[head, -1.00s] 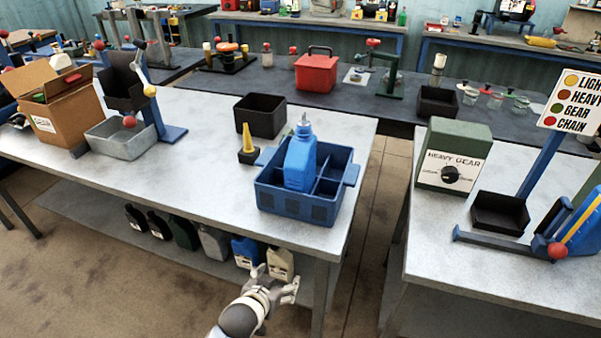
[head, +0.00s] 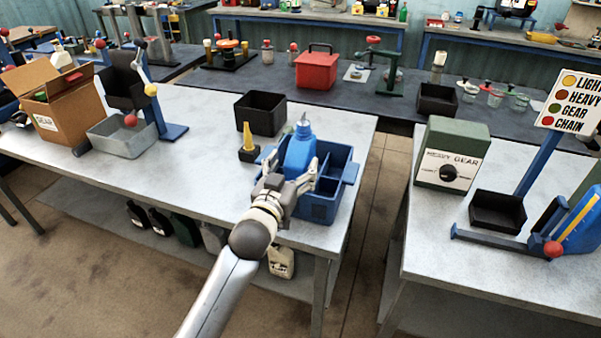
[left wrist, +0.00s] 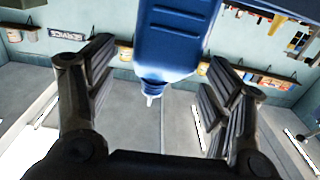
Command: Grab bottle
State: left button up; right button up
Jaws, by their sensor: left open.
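A blue bottle (head: 299,150) with a pale nozzle stands upright in a blue divided crate (head: 322,209) at the right end of the left table. My left gripper (head: 292,176) is open at the near side of the bottle and hides its lower part in the head view. In the left wrist view the bottle (left wrist: 172,42) shows upside down between the spread fingers of the left gripper (left wrist: 160,92), with a gap to the fingers on each side. My right gripper is not in view.
A black bin (head: 261,113) and a yellow funnel (head: 247,138) stand beyond and left of the crate. A green box (head: 452,153) and a black tray (head: 497,211) are on the right table. Several bottles stand on the shelf below. The left table's middle is clear.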

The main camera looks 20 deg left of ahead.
aim_at(300, 150)
pick_arm(q)
jog(key=shift+w, duration=0.35)
jog(key=w, duration=0.2)
jog(key=w+r+p, duration=0.1)
jog(key=w, duration=0.1)
jog(key=shift+w+p, duration=0.1)
jog(key=shift+p, duration=0.2)
jog(key=shift+w+f, duration=0.1)
jog(key=shift+w, duration=0.45)
jog(key=c, duration=0.7)
grip_shut()
jog(key=shift+r, duration=0.25)
